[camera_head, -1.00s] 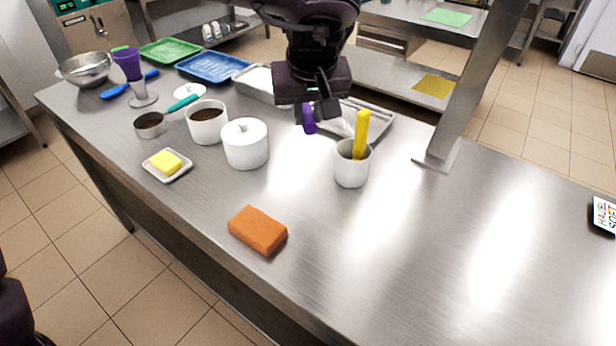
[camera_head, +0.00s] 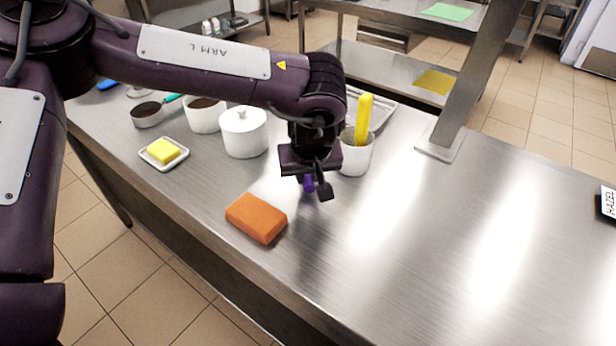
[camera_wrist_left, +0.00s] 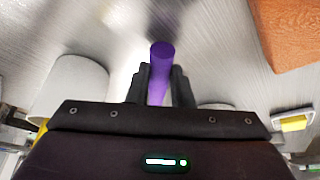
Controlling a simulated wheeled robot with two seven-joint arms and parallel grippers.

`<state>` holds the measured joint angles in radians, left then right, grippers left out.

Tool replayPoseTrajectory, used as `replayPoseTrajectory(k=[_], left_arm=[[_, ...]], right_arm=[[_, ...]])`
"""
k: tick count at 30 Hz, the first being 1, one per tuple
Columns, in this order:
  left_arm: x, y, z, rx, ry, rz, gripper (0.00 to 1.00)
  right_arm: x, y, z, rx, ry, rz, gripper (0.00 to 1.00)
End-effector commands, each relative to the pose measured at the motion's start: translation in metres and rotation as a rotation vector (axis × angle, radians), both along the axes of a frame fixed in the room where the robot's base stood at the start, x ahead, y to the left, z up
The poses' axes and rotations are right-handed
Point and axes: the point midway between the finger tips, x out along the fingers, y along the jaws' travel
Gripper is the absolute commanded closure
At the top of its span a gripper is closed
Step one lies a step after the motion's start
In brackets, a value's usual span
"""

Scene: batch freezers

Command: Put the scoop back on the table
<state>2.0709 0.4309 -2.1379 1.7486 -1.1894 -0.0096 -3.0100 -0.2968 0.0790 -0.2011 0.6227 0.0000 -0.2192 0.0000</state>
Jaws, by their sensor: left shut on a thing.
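My left gripper (camera_head: 317,190) hangs over the steel table (camera_head: 420,260), between the orange sponge and the white holder with the yellow handle. It is shut on the scoop's purple handle (camera_head: 308,184), of which only a short piece shows in the head view. In the left wrist view the handle (camera_wrist_left: 161,62) stands between the two dark fingers (camera_wrist_left: 160,85). The scoop's head cannot be made out clearly, and I cannot tell whether the scoop touches the table. My right gripper is not in view.
The orange sponge (camera_head: 256,218) lies just left of the gripper. The white holder (camera_head: 356,158) with a yellow handle (camera_head: 363,120) stands close behind it. A lidded white pot (camera_head: 243,132) and a butter dish (camera_head: 164,154) are further left. The table to the right is largely clear.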

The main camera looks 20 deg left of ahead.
Motion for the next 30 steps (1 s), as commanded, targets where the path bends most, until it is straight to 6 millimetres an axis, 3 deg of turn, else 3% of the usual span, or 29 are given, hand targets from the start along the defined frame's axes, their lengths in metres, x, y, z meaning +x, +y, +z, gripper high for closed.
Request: replayPoseTrajectory(k=[3, 14, 15, 19, 30], left_arm=[[0.0003, -0.0001, -0.0099, -0.002, -0.001, 0.001, 1.00], [0.0002, -0.0001, -0.0140, -0.001, -0.001, 0.001, 1.00], [0.0001, -0.0001, -0.0131, -0.001, -0.001, 0.001, 0.75], [0.0001, -0.0001, -0.0129, -0.001, -0.001, 0.001, 0.58], [-0.0007, -0.0008, -0.0067, -0.001, -0.003, -0.001, 0.58]], right_arm=[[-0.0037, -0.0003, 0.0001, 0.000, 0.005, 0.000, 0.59], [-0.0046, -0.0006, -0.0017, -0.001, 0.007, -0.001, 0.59], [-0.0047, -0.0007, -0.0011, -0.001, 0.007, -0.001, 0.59], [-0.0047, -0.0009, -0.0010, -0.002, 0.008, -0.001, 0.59], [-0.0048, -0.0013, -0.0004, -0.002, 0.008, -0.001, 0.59]])
